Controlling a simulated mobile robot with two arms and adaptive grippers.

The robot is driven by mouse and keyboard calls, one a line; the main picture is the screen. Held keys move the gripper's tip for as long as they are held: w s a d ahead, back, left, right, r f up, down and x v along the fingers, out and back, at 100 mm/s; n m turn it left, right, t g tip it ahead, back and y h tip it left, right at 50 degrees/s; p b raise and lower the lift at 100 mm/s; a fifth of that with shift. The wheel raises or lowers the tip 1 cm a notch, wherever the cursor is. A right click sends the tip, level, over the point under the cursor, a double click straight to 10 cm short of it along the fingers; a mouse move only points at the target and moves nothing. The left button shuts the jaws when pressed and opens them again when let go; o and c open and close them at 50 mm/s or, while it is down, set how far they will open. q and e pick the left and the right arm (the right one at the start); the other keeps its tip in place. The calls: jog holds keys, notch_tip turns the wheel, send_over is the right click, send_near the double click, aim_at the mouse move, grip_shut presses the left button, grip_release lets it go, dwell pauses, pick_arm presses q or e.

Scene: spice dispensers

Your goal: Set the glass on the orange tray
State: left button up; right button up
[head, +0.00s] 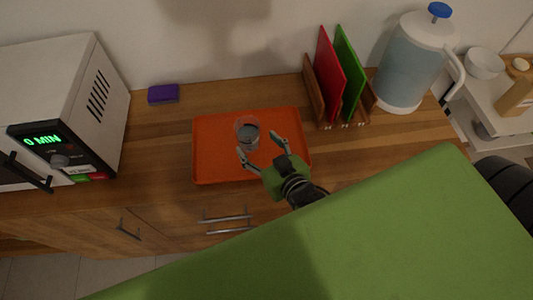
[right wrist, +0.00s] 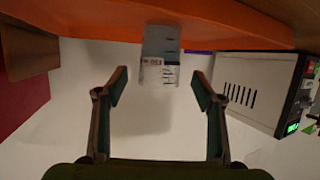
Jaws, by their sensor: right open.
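The clear glass (head: 247,133) stands upright on the orange tray (head: 213,155), near the tray's middle, on the wooden counter. My right gripper (head: 259,146) is over the tray's right front part, with its fingers spread and nothing between them. In the right wrist view, which is upside down, the glass (right wrist: 160,55) stands on the tray (right wrist: 225,22) beyond the open fingertips (right wrist: 160,88). A gap shows between each finger and the glass. My left gripper is not in view.
A microwave (head: 75,100) stands at the left, and a purple sponge (head: 163,94) lies at the back. Right of the tray is a rack with a red board (head: 327,75) and a green board (head: 350,75). A water jug (head: 408,65) stands farther right.

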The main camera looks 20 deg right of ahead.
jog(key=shift+v, duration=2.45)
